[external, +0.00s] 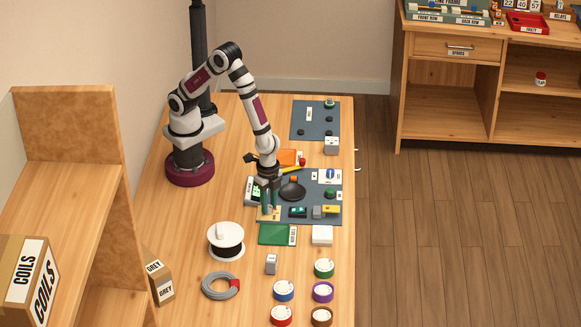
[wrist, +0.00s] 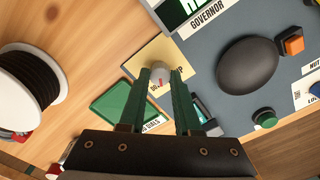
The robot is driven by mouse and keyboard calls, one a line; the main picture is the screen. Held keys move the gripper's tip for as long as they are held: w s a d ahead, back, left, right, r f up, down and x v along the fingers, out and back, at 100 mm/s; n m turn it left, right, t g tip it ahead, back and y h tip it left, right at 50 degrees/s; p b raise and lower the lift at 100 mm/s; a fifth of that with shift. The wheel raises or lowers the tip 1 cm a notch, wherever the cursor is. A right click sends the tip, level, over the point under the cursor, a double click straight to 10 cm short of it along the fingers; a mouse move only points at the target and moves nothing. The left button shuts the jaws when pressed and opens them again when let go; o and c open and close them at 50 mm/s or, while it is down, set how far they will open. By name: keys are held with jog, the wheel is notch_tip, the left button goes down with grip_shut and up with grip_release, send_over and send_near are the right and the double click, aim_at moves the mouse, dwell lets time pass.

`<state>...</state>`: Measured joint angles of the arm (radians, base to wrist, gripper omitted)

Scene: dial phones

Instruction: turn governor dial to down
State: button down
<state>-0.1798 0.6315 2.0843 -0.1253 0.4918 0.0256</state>
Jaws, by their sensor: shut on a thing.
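The governor dial is a small grey round knob (wrist: 158,74) with a red mark, on a beige plate (wrist: 151,52) in the wrist view. The plate also shows in the external view (external: 263,217). Lettering on the plate is partly covered; "UP" can be read to the right of the knob. The red mark faces the lower side of the wrist picture. A "GOVERNOR" label (wrist: 207,20) lies above right of the plate. My gripper (wrist: 160,78) has its green fingers on either side of the knob, shut on it. In the external view my gripper (external: 269,210) points down and hides the knob.
A dark oval object (wrist: 247,65), an orange button (wrist: 291,41) and a green button (wrist: 264,117) sit on the grey panel (external: 335,205). A green book-like item (external: 275,234), white spool (external: 226,240) and cable coil (external: 220,286) lie nearby.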

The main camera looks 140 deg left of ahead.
aim_at(269, 206)
jog(key=shift+m, duration=1.3)
jog(key=shift+s, duration=0.1)
jog(key=c, duration=0.6)
grip_release()
jog(key=shift+r, duration=0.1)
notch_tip(269, 206, up, 16)
jog(key=shift+f, duration=0.2)
